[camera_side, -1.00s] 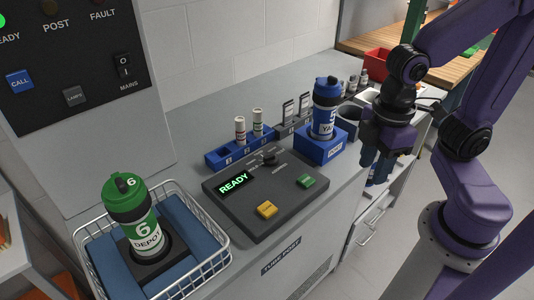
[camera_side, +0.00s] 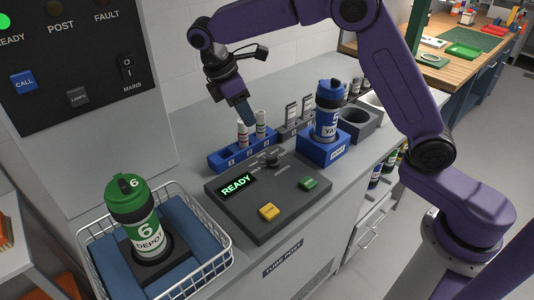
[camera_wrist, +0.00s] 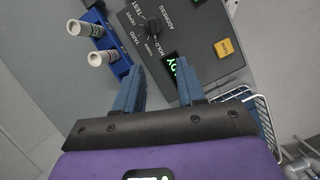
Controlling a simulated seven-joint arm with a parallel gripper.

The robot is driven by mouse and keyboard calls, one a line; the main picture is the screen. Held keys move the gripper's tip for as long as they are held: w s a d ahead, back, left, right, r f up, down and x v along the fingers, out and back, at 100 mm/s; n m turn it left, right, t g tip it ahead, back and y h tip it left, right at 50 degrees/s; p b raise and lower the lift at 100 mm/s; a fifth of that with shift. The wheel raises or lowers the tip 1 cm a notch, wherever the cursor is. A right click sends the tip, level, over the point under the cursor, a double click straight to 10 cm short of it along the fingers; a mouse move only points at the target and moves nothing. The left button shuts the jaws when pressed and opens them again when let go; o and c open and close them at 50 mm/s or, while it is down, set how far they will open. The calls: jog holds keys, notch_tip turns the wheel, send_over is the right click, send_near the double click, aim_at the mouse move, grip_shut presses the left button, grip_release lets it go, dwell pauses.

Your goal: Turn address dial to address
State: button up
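The black address dial (camera_side: 270,158) sits at the back of the dark control panel (camera_side: 243,221). In the wrist view the dial (camera_wrist: 157,27) is ringed by labels including ADDRESS, TEST, DEPOT, YARD and HOLD; I cannot surely tell which label it points to. The panel's display (camera_side: 236,186) reads READY in green. My gripper (camera_side: 246,122) hangs above the small vial rack, behind the panel and left of the dial. In the wrist view my gripper (camera_wrist: 160,66) is open, its two blue fingers apart with nothing between them. The dial is ahead of the fingertips, not touched.
The blue rack (camera_side: 228,160) holds white vials close by my fingers. A blue YARD carrier (camera_side: 328,108) stands in a blue holder at right. A green DEPOT carrier (camera_side: 134,215) stands in the wire basket at left. Yellow (camera_side: 269,212) and green (camera_side: 308,183) buttons are on the panel.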

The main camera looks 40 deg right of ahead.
jog(key=w, duration=0.2)
send_near(270, 158)
jog(key=x, duration=0.8)
jog(key=shift+a, duration=0.1)
grip_shut()
